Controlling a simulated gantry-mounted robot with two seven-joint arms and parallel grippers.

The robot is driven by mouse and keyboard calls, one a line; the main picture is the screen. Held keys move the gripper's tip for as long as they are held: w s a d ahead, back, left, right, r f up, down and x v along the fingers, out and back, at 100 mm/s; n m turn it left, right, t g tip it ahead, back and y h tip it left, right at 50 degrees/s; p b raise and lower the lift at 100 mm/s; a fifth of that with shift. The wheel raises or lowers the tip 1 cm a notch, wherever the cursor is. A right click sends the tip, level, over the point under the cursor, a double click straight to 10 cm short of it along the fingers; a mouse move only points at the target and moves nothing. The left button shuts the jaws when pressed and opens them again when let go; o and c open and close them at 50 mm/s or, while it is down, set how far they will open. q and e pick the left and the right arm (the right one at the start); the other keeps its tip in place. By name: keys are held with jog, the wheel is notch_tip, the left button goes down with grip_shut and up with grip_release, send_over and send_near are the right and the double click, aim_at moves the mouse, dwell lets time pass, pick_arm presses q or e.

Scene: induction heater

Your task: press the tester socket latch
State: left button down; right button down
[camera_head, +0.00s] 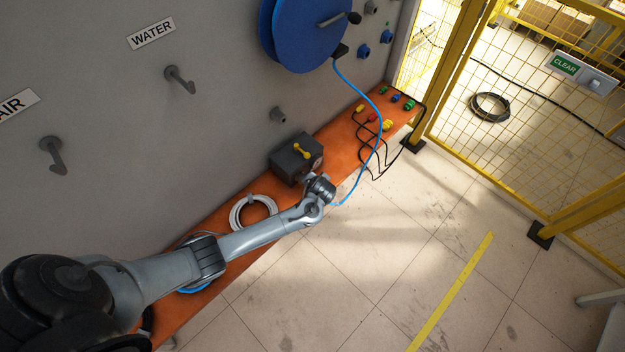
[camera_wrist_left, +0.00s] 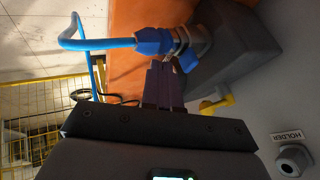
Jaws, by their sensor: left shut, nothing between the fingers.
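The tester is a dark grey box (camera_head: 290,165) on the orange bench, with a yellow lever (camera_head: 301,151) on top. The lever also shows in the left wrist view (camera_wrist_left: 216,104). In that view a metal socket (camera_wrist_left: 196,42) sticks out of the box (camera_wrist_left: 240,45), and a blue hose plug (camera_wrist_left: 155,42) sits at its mouth. My left gripper (camera_wrist_left: 164,68) is shut and empty, its fingertips close beside the plug and socket; I cannot tell whether they touch. The latch itself is not clearly distinguishable. In the head view my wrist largely hides the fingers and socket. My right gripper is not in view.
A blue hose (camera_head: 378,115) runs from the blue reel (camera_head: 296,35) down past the bench edge. A white hose coil (camera_head: 238,213) lies left of the box. Coloured plugs with black leads (camera_head: 388,124) lie at the bench's far end. Wall hooks (camera_head: 180,80) protrude on the left.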

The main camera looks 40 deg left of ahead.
pick_arm(q)
jog(key=shift+a, duration=0.75)
